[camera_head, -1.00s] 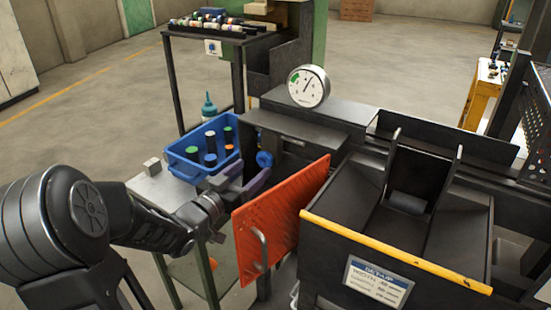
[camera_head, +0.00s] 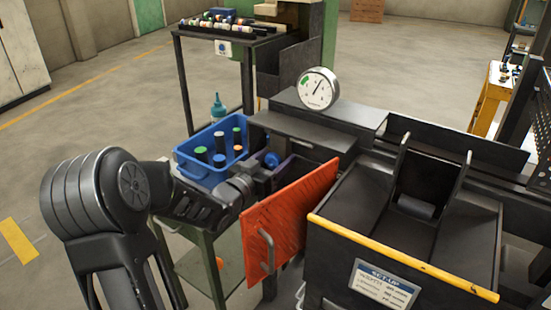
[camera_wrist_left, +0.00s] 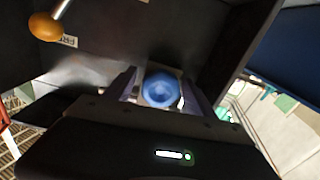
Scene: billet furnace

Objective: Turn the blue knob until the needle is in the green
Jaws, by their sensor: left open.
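The blue knob (camera_head: 271,159) sits on the dark front of the machine, and it also shows in the left wrist view (camera_wrist_left: 161,90). My left gripper (camera_head: 272,168) is at the knob. In the left wrist view its two fingers (camera_wrist_left: 160,96) are open, one on each side of the knob; whether they touch it I cannot tell. The round white gauge (camera_head: 318,88) stands on top of the machine. Its needle points up and slightly right, outside the green patch at the dial's upper left. My right gripper is not in view.
An orange panel (camera_head: 290,215) with a handle stands close to the right of my left gripper. A blue bin (camera_head: 185,160) with several bottles is close on the left. A wooden-knobbed lever (camera_wrist_left: 45,27) shows in the left wrist view. A dark chute with a yellow edge (camera_head: 400,258) lies right.

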